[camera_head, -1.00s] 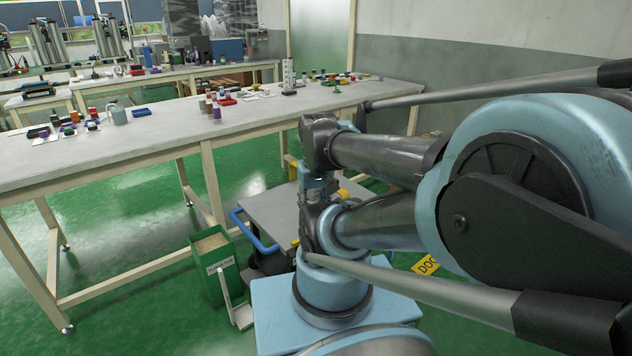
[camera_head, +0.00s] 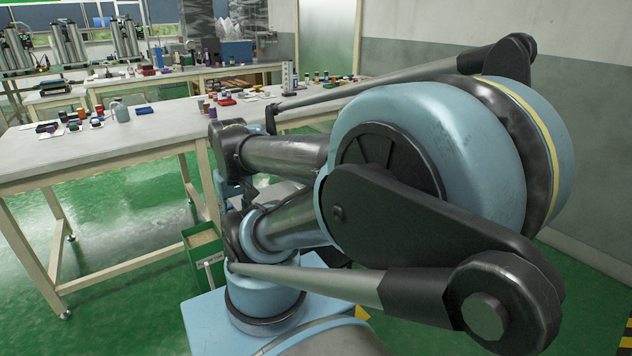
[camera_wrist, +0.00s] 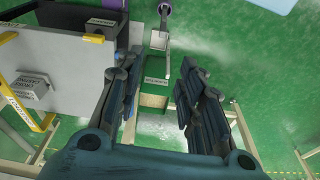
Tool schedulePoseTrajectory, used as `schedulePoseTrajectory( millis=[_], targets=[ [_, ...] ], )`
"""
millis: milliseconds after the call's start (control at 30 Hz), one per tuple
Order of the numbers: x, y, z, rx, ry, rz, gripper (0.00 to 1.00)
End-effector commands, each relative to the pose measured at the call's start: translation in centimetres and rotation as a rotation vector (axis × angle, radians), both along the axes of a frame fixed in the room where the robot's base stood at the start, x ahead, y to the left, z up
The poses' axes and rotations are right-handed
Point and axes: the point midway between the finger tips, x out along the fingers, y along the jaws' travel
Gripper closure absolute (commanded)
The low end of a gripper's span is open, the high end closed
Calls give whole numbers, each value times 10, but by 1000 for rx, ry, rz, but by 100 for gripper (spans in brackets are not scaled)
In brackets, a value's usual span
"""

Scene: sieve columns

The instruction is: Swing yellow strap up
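My gripper (camera_wrist: 157,75) is open and empty in the wrist view, its two dark fingers well apart above the green floor. In the head view my arm covers the lower right, and the gripper cannot be made out. I cannot pick out the yellow strap with certainty. In the wrist view, a short yellow bar (camera_wrist: 92,38) and a longer yellow bar (camera_wrist: 17,108) lie at a grey cart (camera_wrist: 62,70), left of my gripper. Upright metal columns (camera_head: 70,42) stand far back at the left in the head view; no strap can be told on them.
A long grey table (camera_head: 110,140) with small jars and trays stands ahead and left. A green bin (camera_head: 203,250) is below it beside my arm, and it shows between my fingers in the wrist view (camera_wrist: 153,101). Open green floor lies at the lower left.

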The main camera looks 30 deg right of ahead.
Motion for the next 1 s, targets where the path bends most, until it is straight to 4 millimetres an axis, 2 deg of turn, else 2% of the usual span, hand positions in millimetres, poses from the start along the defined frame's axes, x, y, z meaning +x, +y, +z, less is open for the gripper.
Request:
schedulePoseTrajectory(
  millis=[167, 267, 467, 667, 867, 1000],
  targets=[
    [-7, -1, 7, -1, -10, -1, 65],
    [1, -5, 15, -5, -6, -1, 65],
    [34, -25, 45, -19, 17, -4, 65],
    [74, -57, 73, -31, 43, 3, 65],
    [115, -99, 93, -38, 71, 10, 65],
    [142, -133, 102, -40, 91, 16, 65]
  ],
)
